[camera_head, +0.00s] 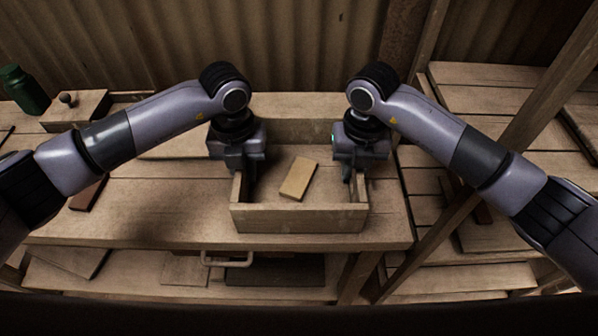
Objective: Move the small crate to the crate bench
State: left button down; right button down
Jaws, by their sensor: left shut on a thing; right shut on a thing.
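The small crate (299,218) is an open wooden box at the front middle of a wooden bench (150,215). A tan block (298,179) lies inside it, turned at a slant. My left gripper (243,175) is shut on the crate's left wall, pointing down. My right gripper (352,176) is shut on the crate's right wall. The fingertips are partly hidden by the gripper bodies and the crate walls. I cannot tell whether the crate rests on the bench or is slightly above it.
A green bottle (24,89) and a wooden box with a knob (76,108) stand at the back left. A dark reddish block (88,194) lies on the left. Slatted shelves (490,103) and a slanted post (545,90) stand at the right. A corrugated wall closes the back.

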pick_arm(q)
jog(key=shift+r, duration=0.3)
pick_arm(e)
jog(key=shift+r, duration=0.3)
dwell(0.3)
